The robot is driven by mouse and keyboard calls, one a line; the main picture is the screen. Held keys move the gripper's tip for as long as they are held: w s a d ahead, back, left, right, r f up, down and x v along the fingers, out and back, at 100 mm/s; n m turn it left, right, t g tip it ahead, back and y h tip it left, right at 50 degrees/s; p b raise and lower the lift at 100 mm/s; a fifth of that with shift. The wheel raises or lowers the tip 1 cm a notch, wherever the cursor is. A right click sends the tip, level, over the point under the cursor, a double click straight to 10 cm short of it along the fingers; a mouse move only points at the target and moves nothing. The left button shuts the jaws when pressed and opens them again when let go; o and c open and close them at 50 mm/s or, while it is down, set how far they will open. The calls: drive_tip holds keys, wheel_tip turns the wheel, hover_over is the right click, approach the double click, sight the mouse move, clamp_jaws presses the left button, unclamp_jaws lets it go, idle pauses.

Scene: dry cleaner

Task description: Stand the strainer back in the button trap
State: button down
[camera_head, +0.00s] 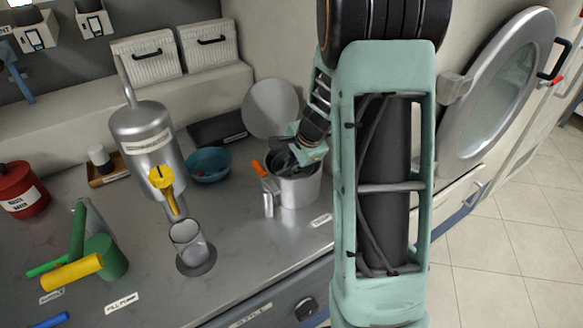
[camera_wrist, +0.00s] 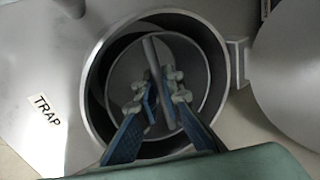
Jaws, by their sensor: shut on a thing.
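The button trap (camera_head: 302,192) is an open round metal pot on the counter, with its "TRAP" label beside it; its rim also shows in the wrist view (camera_wrist: 222,50). The strainer (camera_wrist: 118,68) is a grey round basket inside the pot, with a bar across its top. A dark gap shows between strainer and pot wall on the left. My gripper (camera_wrist: 158,82) is shut on the strainer's bar, with its fingers down inside the pot mouth. In the head view my gripper (camera_head: 305,155) mostly hides the strainer. I cannot tell whether the strainer is fully seated.
The trap's round lid (camera_head: 270,107) stands open behind it. A small orange-handled fitting (camera_head: 259,168) is at the pot's left. A blue bowl (camera_head: 210,166), metal still (camera_head: 145,135) and glass cup (camera_head: 187,240) stand farther left. Counter in front is clear.

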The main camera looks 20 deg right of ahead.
drive_tip(key=c, duration=2.1)
unclamp_jaws()
drive_tip(key=shift+f, duration=0.1)
drive_tip(key=shift+r+p, duration=0.25)
drive_tip(key=shift+p, duration=0.05)
drive_tip(key=p+v, duration=0.1)
drive_tip(key=v, duration=1.1)
drive_tip(key=shift+p, duration=0.4)
